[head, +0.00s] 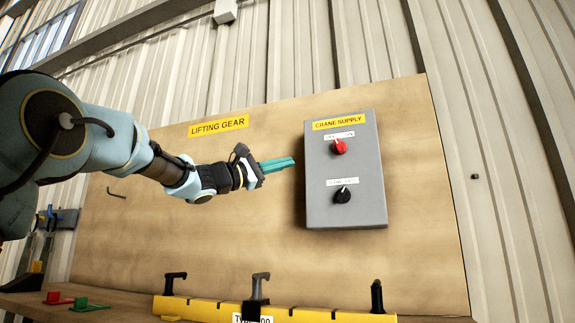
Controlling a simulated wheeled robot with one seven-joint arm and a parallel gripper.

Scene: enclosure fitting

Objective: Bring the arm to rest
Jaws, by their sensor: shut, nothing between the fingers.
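My arm reaches in from the left in the head view, held out in front of a wooden board. My gripper (292,162) has teal fingers that lie together, with nothing between them. It points right, toward the grey crane supply box (345,205), with a visible gap in the picture between the fingertips and the box's left edge. The box carries a red knob (338,147) above and a black knob (342,195) below.
The wooden board (240,240) bears a yellow "LIFTING GEAR" label (218,125) and a small hook (116,193). Red (57,298) and green (88,304) pieces lie on the shelf at lower left.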

